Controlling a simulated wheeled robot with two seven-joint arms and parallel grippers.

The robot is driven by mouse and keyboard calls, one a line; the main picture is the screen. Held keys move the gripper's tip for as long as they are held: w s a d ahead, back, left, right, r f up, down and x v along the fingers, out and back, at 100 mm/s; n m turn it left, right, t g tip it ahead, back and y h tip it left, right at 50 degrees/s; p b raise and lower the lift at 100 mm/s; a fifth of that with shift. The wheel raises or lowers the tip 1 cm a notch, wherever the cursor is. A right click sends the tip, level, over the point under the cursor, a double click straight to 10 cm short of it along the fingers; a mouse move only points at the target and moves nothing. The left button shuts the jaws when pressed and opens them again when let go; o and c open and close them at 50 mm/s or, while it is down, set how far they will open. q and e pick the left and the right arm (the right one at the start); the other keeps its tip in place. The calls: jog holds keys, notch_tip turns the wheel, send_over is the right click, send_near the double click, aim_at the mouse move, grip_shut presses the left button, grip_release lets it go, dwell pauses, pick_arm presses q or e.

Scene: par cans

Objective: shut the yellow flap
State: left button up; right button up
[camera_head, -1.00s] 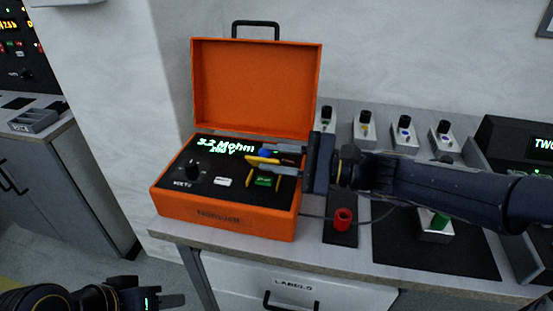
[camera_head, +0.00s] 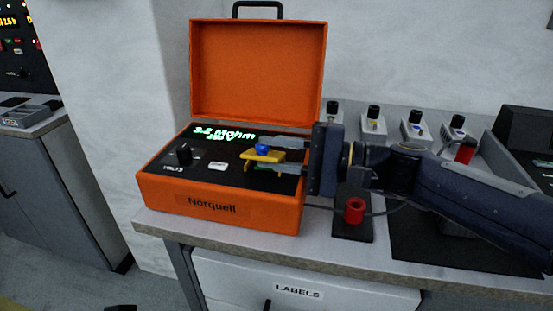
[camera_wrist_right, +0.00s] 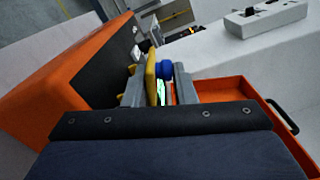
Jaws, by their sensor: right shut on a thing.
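The yellow flap (camera_head: 262,157) is on the black panel of an orange tester case (camera_head: 215,207). It stands out above a green button, little of which shows now. A round blue piece (camera_head: 263,149) sits against the flap. My right gripper (camera_head: 278,155) reaches in from the right and is shut on the flap. In the right wrist view the flap (camera_wrist_right: 150,78) and blue piece (camera_wrist_right: 166,68) lie between my fingers, with some green behind. Of my left gripper, only a dark sliver (camera_head: 121,308) shows at the bottom edge, so its jaws are hidden.
The case's orange lid (camera_head: 257,72) stands open behind the panel. A black knob (camera_head: 184,154) and a white switch (camera_head: 218,165) are left of the flap. A red cylinder (camera_head: 355,210) stands right of the case. Several small switch boxes line the back.

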jog(key=shift+r, duration=0.2)
jog(key=o, duration=0.8)
jog(key=shift+d, duration=0.1)
jog(key=shift+f, duration=0.35)
